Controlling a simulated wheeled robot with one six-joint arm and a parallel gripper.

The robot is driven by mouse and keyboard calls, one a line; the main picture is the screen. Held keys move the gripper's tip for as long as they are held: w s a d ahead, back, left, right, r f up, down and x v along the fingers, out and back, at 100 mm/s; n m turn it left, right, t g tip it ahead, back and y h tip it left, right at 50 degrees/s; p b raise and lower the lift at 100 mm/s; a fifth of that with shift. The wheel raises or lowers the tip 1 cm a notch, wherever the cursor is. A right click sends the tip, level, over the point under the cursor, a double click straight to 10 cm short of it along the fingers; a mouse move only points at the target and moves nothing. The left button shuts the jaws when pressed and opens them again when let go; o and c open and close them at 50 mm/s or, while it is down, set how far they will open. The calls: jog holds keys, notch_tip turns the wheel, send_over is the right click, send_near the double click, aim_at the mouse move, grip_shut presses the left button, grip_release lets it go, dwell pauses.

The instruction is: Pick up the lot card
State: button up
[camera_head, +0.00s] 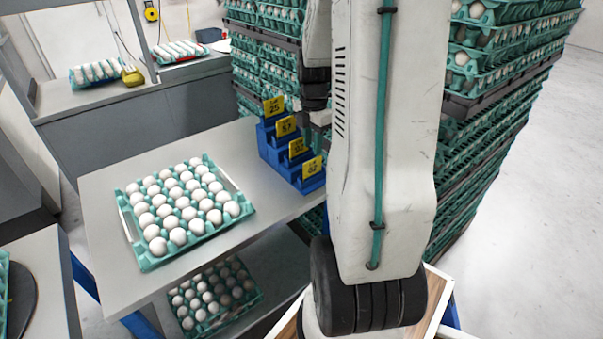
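Several yellow lot cards stand upright in a blue stepped holder (266,146) at the right back part of the grey table. The rear card (274,106) seems to read 25 and the one in front of it (286,126) seems to read 57. Two nearer cards, a middle one (298,147) and the front one (312,167), have numbers too small to read surely. My arm comes down just right of the holder. Its large link hides what lies behind it, and my gripper's fingers do not show.
A teal tray of white eggs (149,264) lies on the table (98,187), with another egg tray (212,325) below. Tall stacks of egg trays (480,150) stand behind and right. A back counter (70,105) holds more trays. The table between tray and holder is clear.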

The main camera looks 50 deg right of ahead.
aim_at(312, 164)
notch_tip(312, 164, down, 8)
jog(key=shift+s+a+r, duration=0.1)
jog(key=shift+a, duration=0.05)
grip_shut()
